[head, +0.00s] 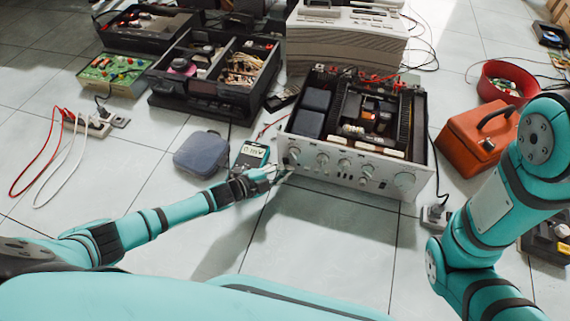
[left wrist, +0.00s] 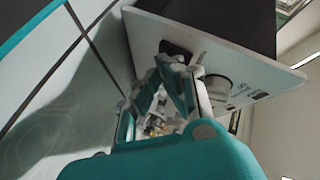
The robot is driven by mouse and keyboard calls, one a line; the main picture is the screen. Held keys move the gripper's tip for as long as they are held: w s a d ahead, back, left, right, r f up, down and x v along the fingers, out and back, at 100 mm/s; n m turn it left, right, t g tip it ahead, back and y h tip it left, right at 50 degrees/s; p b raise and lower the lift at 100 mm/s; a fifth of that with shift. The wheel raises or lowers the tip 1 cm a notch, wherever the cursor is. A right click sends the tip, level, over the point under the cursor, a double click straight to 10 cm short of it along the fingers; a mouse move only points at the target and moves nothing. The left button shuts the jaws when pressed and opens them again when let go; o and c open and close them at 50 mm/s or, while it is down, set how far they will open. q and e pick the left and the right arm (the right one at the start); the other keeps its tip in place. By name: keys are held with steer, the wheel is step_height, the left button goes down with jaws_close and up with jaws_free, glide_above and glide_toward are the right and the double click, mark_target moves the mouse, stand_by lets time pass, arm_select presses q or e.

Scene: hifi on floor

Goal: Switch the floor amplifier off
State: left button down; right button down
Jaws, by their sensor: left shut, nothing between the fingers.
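The amplifier (head: 350,166) stands on the tiled floor with its top open and its silver front panel facing me. My left gripper (head: 281,171) is shut and empty at the panel's lower left corner. In the left wrist view, the fingertips (left wrist: 172,64) are just below a dark rectangular switch (left wrist: 175,48) on the panel (left wrist: 225,62), and a round knob (left wrist: 217,88) is beside them. I cannot tell whether the fingertips touch the panel, or the switch's position. My right gripper is out of view.
A multimeter (head: 252,156) and a grey-blue pouch (head: 201,153) lie left of the amplifier. An open toolbox (head: 205,88) is behind them. The floor in front is mostly clear.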

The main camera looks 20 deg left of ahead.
arm_select(q)
steer(key=shift+s+r+p, duration=0.1)
steer(key=shift+s+p, duration=0.35)
steer(key=shift+s, duration=0.25)
steer(key=s+p, duration=0.2)
steer(key=s, duration=0.1)
steer(key=shift+r, duration=0.35)
steer(key=shift+s+a+p, duration=0.1)
steer(key=shift+s+p, duration=0.55)
steer(key=shift+s, duration=0.35)
